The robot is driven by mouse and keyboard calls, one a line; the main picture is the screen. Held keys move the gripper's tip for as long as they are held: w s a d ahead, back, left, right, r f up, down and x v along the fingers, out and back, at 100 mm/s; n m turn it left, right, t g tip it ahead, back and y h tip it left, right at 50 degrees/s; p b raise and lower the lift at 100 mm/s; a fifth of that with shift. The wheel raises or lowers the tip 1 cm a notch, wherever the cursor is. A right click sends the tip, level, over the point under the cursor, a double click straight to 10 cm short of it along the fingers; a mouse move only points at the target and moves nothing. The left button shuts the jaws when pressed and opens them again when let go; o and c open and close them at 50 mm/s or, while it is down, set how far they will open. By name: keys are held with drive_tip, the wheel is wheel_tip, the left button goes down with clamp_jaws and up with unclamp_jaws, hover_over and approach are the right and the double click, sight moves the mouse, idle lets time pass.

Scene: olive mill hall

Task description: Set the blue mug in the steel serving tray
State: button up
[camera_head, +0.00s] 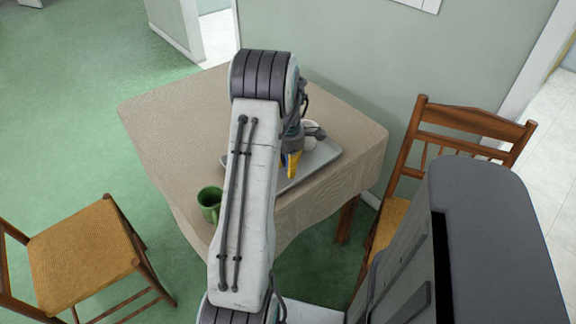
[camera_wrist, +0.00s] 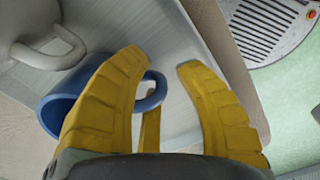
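The blue mug (camera_wrist: 58,112) is at the lower left of the wrist view, partly hidden behind my left finger. Its handle reaches past that finger into the gap between the fingers. It appears to be on the steel serving tray (camera_wrist: 195,62); I cannot tell whether it is fully upright. The tray (camera_head: 322,158) lies on the table in the head view, partly hidden by my arm. My gripper (camera_wrist: 155,62) has its yellow fingers spread. In the head view my gripper (camera_head: 291,166) is over the tray, and the blue mug is mostly hidden there.
A white mug (camera_wrist: 30,30) is beside the blue one in the wrist view. A green mug (camera_head: 209,203) stands on the cloth-covered table (camera_head: 170,125), left of my arm. Wooden chairs stand at left (camera_head: 80,255) and right (camera_head: 470,122). The table's left part is clear.

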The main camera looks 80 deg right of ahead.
wheel_tip(320, 180, up, 12)
drive_tip(key=shift+f+p, duration=0.1)
drive_tip(key=shift+p, duration=0.45)
drive_tip(key=w+a+r+m, duration=0.1)
drive_tip(key=w+a+r, duration=0.2)
drive_tip(key=w+a, duration=0.35)
drive_tip(key=w+a+r+m+t+h, duration=0.1)
drive_tip(key=w+a+r, duration=0.1)
drive_tip(key=w+a, duration=0.5)
drive_tip(key=w+a+r+m, duration=0.1)
drive_tip(key=w+a+r, duration=0.2)
drive_tip(key=w+a, duration=0.35)
drive_tip(key=s+a+f+m+t, duration=0.1)
drive_tip(key=s+a, duration=0.2)
drive_tip(key=a, duration=0.9)
drive_tip(key=s+a+m+t+y, duration=0.1)
drive_tip(key=s+a, duration=0.3)
drive_tip(key=a, duration=0.9)
drive_tip(key=shift+a+f+m, duration=0.25)
drive_tip(key=shift+f+m, duration=0.1)
drive_tip(key=shift+m, duration=0.35)
